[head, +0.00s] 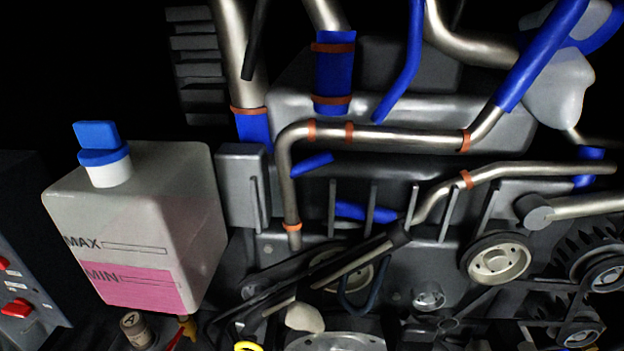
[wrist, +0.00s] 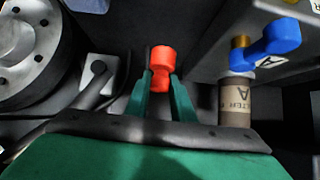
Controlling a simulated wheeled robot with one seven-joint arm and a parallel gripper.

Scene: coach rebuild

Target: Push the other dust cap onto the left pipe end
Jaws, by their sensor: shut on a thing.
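In the wrist view a red, waisted, cap-like piece (wrist: 161,62), apparently the dust cap, is between the tips of my green gripper (wrist: 162,82). The gripper is shut on it and holds it upright in the picture. In the head view a bent steel pipe (head: 284,170) with orange bands ends downward at the left of the engine; its lower end (head: 294,242) is open below the lowest band. I cannot tell for sure that this is the left pipe end. No second cap can be made out. My gripper cannot be made out in the head view.
A white tank (head: 140,225) with a blue cap stands at the left. A labelled filter cylinder (wrist: 236,103) with a blue lever (wrist: 272,44) is close right of the gripper. A large round metal part (wrist: 30,50) is at its left. Pulleys and belts (head: 498,258) crowd the lower right.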

